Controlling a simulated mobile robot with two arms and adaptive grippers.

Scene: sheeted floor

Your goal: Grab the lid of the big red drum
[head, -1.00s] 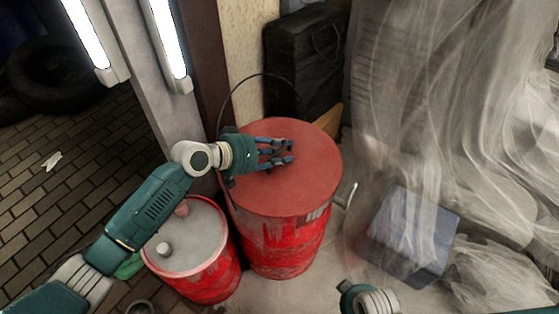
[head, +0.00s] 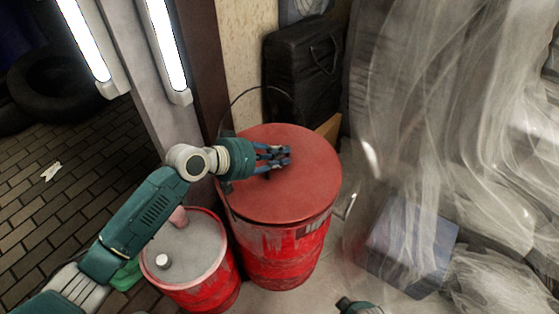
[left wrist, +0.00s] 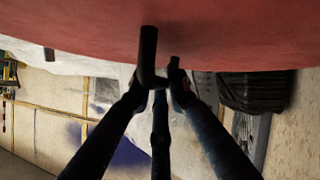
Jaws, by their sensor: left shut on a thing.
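The big red drum (head: 285,250) stands upright in the middle of the head view, with its flat, round, worn red lid (head: 305,195) on top. My left gripper (head: 287,155) reaches over the lid from the left, its fingers drawn together near the lid's middle. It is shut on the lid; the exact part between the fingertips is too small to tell. In the left wrist view the lid's red surface (left wrist: 235,30) fills the top, with the dark fingertips (left wrist: 160,72) against it. Only a piece of my right arm shows at the bottom edge of the head view; its fingers do not show.
A smaller red drum (head: 205,290) with a grey top stands close at the left. A black case (head: 300,80) is behind the big drum. Translucent sheeting (head: 450,130) and a blue box (head: 408,243) are on the right. A pillar with lit tubes (head: 165,45) stands at the left.

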